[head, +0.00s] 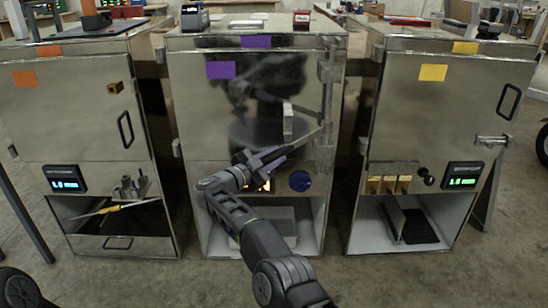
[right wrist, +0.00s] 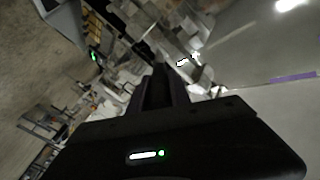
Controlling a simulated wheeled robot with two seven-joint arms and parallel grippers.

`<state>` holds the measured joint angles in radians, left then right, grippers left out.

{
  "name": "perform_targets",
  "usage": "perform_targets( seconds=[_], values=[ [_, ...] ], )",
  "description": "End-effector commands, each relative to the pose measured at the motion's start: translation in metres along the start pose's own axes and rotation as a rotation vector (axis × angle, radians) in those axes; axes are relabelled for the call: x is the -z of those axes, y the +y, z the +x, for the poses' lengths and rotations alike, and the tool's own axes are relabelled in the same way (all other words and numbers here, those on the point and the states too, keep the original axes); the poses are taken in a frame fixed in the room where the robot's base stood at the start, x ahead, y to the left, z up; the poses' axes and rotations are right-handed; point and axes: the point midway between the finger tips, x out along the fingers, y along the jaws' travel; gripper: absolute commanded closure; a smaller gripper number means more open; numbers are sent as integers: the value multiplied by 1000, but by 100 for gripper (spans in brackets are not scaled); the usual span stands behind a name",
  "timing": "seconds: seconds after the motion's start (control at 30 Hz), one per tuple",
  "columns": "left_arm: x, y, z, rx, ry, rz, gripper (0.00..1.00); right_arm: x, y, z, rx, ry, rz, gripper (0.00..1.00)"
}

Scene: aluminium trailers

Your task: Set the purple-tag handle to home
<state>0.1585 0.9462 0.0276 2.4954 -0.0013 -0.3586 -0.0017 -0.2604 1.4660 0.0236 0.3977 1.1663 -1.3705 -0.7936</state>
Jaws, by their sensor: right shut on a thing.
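The purple-tag cabinet is the middle metal one, with purple tags (head: 221,70) on its door and top edge. A metal upright with brackets (head: 327,105) runs down the door's right side. From its lower part a slim silver handle (head: 309,136) slants down to the left. My right gripper (head: 284,151) is shut on the handle, in front of the lower door; the fingers partly hide the grip. In the right wrist view the dark fingers (right wrist: 166,85) are close together; what lies between them is unclear. A purple tag (right wrist: 293,77) shows at right. My left gripper is not in view.
An orange-tag cabinet (head: 70,110) stands left and a yellow-tag cabinet (head: 450,105) right, with narrow gaps between. Open floor lies in front.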

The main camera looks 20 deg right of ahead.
Motion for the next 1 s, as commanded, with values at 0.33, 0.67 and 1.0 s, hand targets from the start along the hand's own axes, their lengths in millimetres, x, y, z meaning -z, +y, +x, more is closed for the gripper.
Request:
perform_targets(
  seconds=[0.33, 0.67, 1.0],
  values=[
    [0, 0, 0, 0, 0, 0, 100, 3, -1, 1, 2, 6, 2, 62],
    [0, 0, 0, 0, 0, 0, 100, 1, 0, 0, -1, 3, 0, 55],
    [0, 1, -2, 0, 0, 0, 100, 0, -4, -19, 8, 0, -1, 55]
  ],
)
